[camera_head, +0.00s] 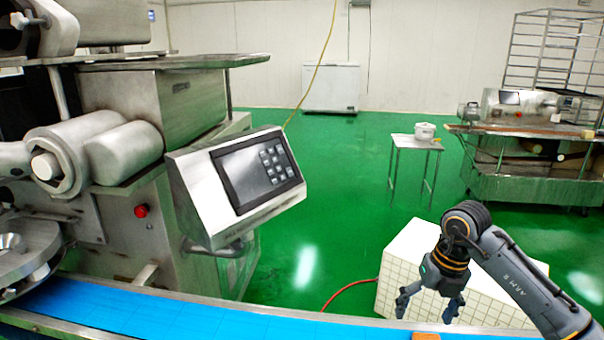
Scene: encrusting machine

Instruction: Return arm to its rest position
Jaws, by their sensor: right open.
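My right arm comes in from the lower right. Its gripper (428,303) hangs pointing down, with its two dark fingers spread apart and nothing between them. It shows in front of a white tiled block (400,262), just beyond the far edge of the blue conveyor belt (190,318). My left gripper is not in the picture.
The steel encrusting machine (150,100) with its tilted control panel (240,180) fills the left side. An orange piece (426,336) shows at the bottom edge. A small table (415,142) and a steel bench (530,185) stand farther back. Green floor between them is open.

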